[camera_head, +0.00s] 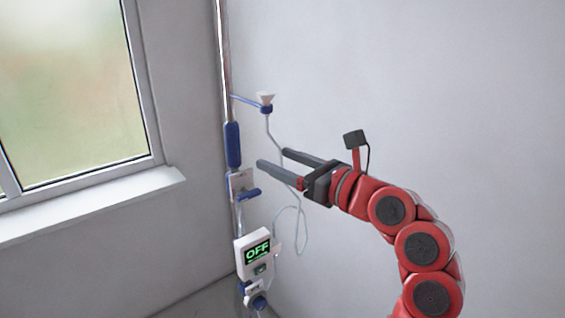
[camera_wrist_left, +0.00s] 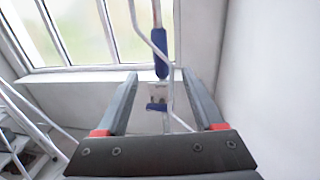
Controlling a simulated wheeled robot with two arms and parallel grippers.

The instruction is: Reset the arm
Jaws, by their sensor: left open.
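My left arm shows in red and black in the head view, reaching from the lower right towards the pole. Its gripper (camera_head: 273,158) is open, with two dark grey fingers apart and pointing left. In the left wrist view the gripper (camera_wrist_left: 160,76) also shows spread fingers with nothing held between them. The metal pole (camera_head: 223,50) with its blue sleeve (camera_head: 232,145) stands beyond the fingertips. The blue sleeve (camera_wrist_left: 161,55) also appears between the fingers in the left wrist view. Contact with the thin tube behind the fingers cannot be told. My right gripper is not in view.
A device reading OFF (camera_head: 255,252) is mounted low on the pole, with a small blue-handled clamp (camera_head: 247,193) above it. A funnel-shaped cup (camera_head: 266,101) on a side arm feeds a looping tube (camera_head: 304,230). A window sill (camera_head: 95,205) is at left; the right is bare wall.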

